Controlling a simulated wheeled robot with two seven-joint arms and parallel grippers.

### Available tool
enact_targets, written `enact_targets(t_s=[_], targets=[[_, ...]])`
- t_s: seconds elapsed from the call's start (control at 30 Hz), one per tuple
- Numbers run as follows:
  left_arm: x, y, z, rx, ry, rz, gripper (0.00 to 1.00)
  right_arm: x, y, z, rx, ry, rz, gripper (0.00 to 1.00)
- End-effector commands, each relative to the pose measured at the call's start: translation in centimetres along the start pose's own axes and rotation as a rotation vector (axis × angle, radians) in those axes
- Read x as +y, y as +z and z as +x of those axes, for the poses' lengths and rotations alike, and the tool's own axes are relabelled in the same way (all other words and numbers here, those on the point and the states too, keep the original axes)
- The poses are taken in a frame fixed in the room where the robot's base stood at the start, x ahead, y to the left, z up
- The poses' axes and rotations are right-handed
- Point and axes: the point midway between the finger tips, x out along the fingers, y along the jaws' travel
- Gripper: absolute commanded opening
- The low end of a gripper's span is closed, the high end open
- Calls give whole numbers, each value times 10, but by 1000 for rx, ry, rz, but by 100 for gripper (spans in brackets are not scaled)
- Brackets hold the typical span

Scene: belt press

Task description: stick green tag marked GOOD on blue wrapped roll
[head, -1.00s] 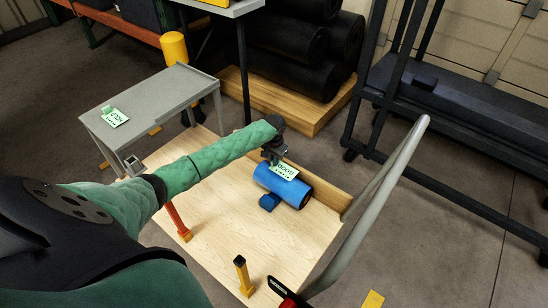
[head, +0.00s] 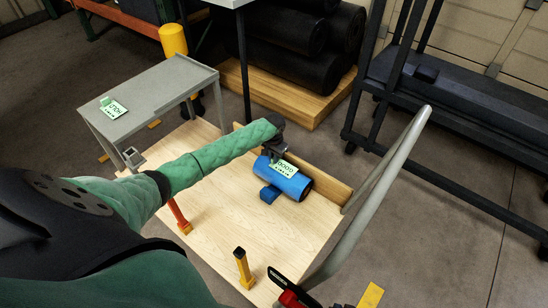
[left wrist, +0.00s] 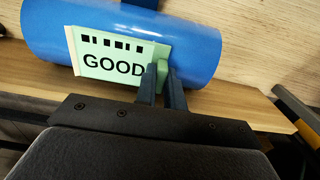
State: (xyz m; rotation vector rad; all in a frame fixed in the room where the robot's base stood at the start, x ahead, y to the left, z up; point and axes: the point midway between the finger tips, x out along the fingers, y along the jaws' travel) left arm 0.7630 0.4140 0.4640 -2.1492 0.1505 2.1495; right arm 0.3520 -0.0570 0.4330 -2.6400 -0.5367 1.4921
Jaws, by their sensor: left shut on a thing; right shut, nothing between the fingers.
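The blue wrapped roll (head: 292,185) lies on its side on the wooden cart deck, against the low wooden back board, with a dark core at its right end. The green tag marked GOOD (head: 282,168) is at the roll's upper side. My left gripper (head: 274,156) is shut on the tag's edge. In the left wrist view the tag (left wrist: 105,58) lies over the blue roll (left wrist: 205,45), with my left gripper's fingers (left wrist: 161,85) at its right edge; I cannot tell whether its whole back touches the roll. My right gripper does not show clearly.
A green tag marked HOLD (head: 113,110) lies on the grey side table (head: 150,85). An orange post (head: 180,217), a yellow post (head: 243,268) and a grey handle rail (head: 385,185) border the deck (head: 225,225). Its middle is clear.

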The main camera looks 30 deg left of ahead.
Motion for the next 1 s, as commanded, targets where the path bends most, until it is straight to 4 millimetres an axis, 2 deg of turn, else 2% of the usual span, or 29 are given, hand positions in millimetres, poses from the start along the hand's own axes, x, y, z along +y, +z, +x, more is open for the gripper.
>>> enact_targets(t_s=[1.0], targets=[[0,0,7,0,0,0,0,0,1,1,-2,0,0,0]])
